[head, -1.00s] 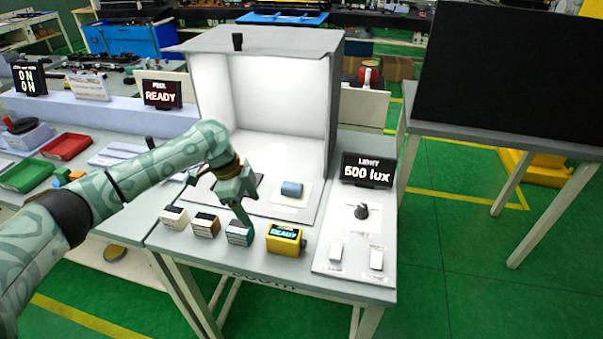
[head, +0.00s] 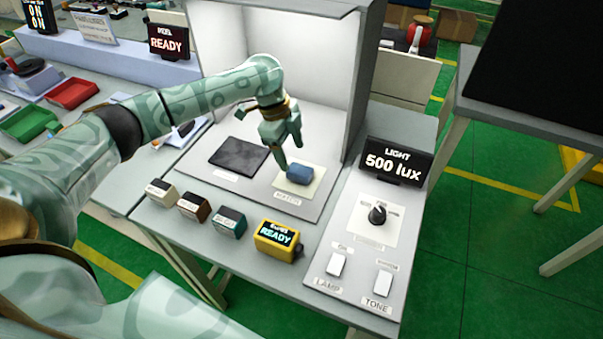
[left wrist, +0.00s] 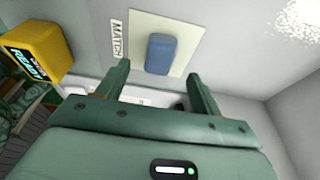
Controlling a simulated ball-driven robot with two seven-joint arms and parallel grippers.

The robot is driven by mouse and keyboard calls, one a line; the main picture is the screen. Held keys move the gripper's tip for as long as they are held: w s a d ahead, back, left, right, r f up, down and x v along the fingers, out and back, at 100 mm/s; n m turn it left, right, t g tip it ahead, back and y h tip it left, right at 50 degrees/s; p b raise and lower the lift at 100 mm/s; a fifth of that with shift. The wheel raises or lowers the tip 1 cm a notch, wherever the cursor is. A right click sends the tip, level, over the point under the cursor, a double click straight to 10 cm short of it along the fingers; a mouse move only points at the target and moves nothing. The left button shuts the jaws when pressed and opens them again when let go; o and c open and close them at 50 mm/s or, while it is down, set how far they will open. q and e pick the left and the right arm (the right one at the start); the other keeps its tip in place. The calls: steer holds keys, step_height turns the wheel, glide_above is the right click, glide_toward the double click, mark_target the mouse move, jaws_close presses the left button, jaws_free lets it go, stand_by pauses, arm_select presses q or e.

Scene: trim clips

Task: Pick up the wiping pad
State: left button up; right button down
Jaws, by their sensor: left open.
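A small blue rounded block (head: 299,173), the most pad-like thing here, lies on a cream card (head: 285,187) on the floor of the white light booth. No readable label names it a wiping pad. My left gripper (head: 290,157) is just above and beside the block, pointing down, open and empty. In the left wrist view the blue block (left wrist: 161,53) lies beyond the open fingertips (left wrist: 158,75), roughly between their lines. I see no contact. My right gripper is not in view.
A dark flat square (head: 238,157) lies left of the card. White, brown and teal blocks (head: 228,222) and a yellow READY box (head: 278,238) line the front. A control panel (head: 352,247) with knob and switches is at right. The booth's side wall (head: 366,75) rises close by.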

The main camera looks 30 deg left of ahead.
mark_target(299, 169)
arm_select(q)
steer(key=shift+d+f, duration=0.2)
steer(key=shift+f, duration=0.45)
steer(key=b+x, duration=0.2)
steer(key=x, duration=0.2)
steer(key=shift+d+f, duration=0.25)
steer(key=shift+f, duration=0.05)
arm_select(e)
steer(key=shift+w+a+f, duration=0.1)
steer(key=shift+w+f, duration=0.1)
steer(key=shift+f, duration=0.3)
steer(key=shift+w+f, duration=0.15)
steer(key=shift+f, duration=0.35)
arm_select(q)
steer(key=shift+r, duration=0.1)
steer(key=c, duration=1.1)
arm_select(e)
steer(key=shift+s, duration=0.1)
